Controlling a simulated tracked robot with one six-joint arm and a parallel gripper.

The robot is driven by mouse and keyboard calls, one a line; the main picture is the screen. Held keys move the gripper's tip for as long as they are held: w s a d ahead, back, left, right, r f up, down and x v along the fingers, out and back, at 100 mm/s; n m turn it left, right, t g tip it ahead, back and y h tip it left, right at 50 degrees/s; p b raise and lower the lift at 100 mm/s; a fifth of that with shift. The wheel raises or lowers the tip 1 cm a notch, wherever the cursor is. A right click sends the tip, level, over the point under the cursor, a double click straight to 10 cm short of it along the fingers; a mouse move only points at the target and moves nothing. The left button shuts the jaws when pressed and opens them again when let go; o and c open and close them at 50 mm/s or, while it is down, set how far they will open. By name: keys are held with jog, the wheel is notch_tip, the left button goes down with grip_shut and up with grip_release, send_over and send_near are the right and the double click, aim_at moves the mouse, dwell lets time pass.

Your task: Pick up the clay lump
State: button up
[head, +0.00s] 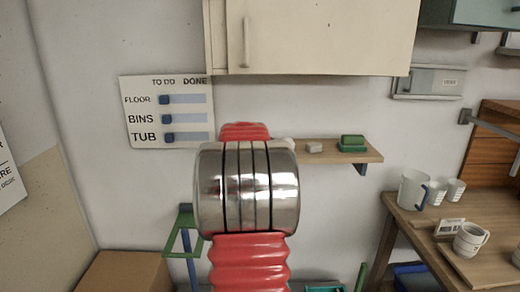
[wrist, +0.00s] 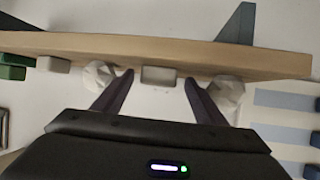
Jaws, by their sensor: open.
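In the wrist view, which shows the scene upside down, my gripper (wrist: 159,78) is open, its two dark fingers pointing at the wooden shelf (wrist: 150,47). A small grey-beige block (wrist: 158,75) shows between the fingertips, not gripped. A white faceted lump (wrist: 98,74) is just outside the left finger, and another (wrist: 225,91) is just outside the right finger. I cannot tell for sure which of these is the clay lump. In the head view my red and silver arm hides the gripper and the shelf's left part; a white lump (head: 284,143) peeks out beside it.
Another grey block (head: 315,148) and stacked green blocks (head: 352,143) stand toward the shelf's right end. A cabinet (head: 315,35) hangs above. A labelled board (head: 167,112) is on the wall at left. A workbench (head: 470,265) with mugs stands at right.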

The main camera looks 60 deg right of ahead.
jog(key=shift+c, duration=0.2)
jog(key=c, duration=1.1)
jog(key=shift+r, duration=0.2)
jog(key=shift+r, duration=4.85)
jog(key=shift+c, duration=0.2)
